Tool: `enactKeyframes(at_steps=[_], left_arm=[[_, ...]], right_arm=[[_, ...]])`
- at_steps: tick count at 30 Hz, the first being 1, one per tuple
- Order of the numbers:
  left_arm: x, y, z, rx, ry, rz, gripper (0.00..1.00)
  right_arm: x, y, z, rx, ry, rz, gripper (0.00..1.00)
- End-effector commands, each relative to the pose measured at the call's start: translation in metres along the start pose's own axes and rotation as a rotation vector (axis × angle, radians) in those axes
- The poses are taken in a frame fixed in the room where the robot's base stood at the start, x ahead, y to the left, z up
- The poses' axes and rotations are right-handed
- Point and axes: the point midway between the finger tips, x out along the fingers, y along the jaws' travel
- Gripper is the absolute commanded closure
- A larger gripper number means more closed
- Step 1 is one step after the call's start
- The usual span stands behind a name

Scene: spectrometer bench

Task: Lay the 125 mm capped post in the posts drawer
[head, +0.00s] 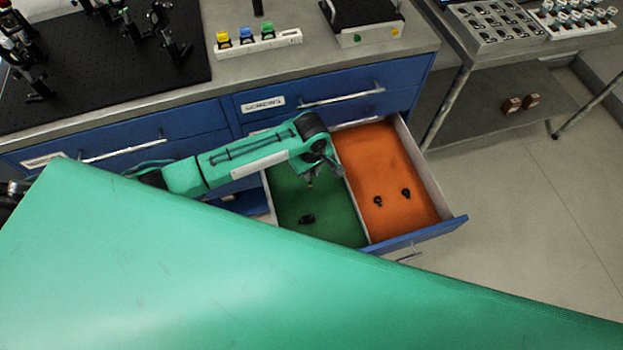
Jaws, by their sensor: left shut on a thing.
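My left gripper (318,172) hangs over the open drawer (432,236), near the divider between its green-lined compartment (296,199) and its orange-lined compartment (368,160). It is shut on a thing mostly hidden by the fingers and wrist. That thing is probably the capped post, but its length and cap do not show clearly. A small black part (307,219) lies in the green compartment. Two small black parts (377,201) (405,193) lie in the orange one. My right gripper is not in view.
The bench above holds a black breadboard (105,75) with optics mounts, a white rack with coloured pieces (258,45) and a black-topped box (362,22). A steel cart (480,108) stands at the right. Clear floor lies right of the drawer. My green bodywork hides the lower view.

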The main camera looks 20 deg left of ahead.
Motion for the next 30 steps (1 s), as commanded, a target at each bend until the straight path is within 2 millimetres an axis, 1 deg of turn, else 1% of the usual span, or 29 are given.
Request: enactKeyframes(at_steps=[1,5,8,13,15,21,25,26,27,29,30], left_arm=[[0.005,0.0,0.0,0.0,0.0,-0.001,1.0],[0.013,0.001,0.0,0.001,0.0,0.0,1.0],[0.022,0.0,0.0,0.001,0.0,0.0,1.0],[0.046,0.0,0.0,0.0,0.0,0.0,1.0],[0.05,0.0,0.0,0.001,0.001,0.0,1.0],[0.05,0.0,0.0,0.001,0.0,0.001,1.0],[0.053,0.0,0.0,0.0,0.0,0.0,1.0],[0.053,0.0,0.0,0.0,0.001,0.0,0.79],[0.053,0.0,0.0,0.0,0.001,0.001,0.71],[0.053,0.0,0.0,0.0,0.001,0.0,0.61],[0.053,0.0,0.0,0.0,0.001,0.001,0.61]], right_arm=[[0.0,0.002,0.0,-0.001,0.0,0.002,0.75],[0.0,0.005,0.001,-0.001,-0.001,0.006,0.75],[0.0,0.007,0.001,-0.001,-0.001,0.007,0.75],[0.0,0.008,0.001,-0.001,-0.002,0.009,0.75],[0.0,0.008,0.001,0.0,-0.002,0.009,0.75],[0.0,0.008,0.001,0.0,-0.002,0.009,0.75],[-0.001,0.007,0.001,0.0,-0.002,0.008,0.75],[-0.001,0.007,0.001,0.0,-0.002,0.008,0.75],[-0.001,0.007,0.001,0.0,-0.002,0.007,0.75],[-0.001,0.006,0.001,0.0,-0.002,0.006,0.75],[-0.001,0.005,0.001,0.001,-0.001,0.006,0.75]])
